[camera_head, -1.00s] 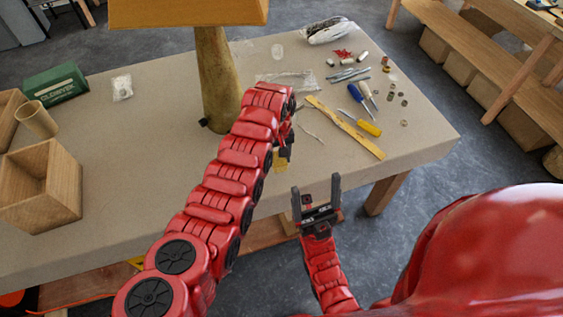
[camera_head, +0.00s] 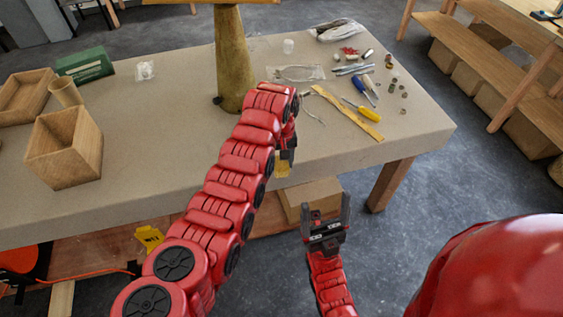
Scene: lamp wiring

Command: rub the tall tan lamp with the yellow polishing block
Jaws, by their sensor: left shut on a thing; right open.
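The tall tan lamp (camera_head: 233,62) stands upright on the workbench, left of the picture's middle. Only the bottom edge of its shade shows at the top, and my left arm hides part of its base. My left gripper (camera_head: 286,158) is at the bench's front edge, to the right of the lamp and nearer to me. It is shut on the yellow polishing block (camera_head: 283,170), which is partly hidden and apart from the lamp. My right gripper (camera_head: 326,222) is open and empty, pointing up in front of the bench.
The workbench (camera_head: 140,120) has a clear stretch left of the lamp. Wooden boxes (camera_head: 66,150) and a green box (camera_head: 84,66) stand at the left. Screwdrivers (camera_head: 362,112), a wooden ruler (camera_head: 345,112) and small parts lie at the right. A cardboard box (camera_head: 310,195) sits below the bench.

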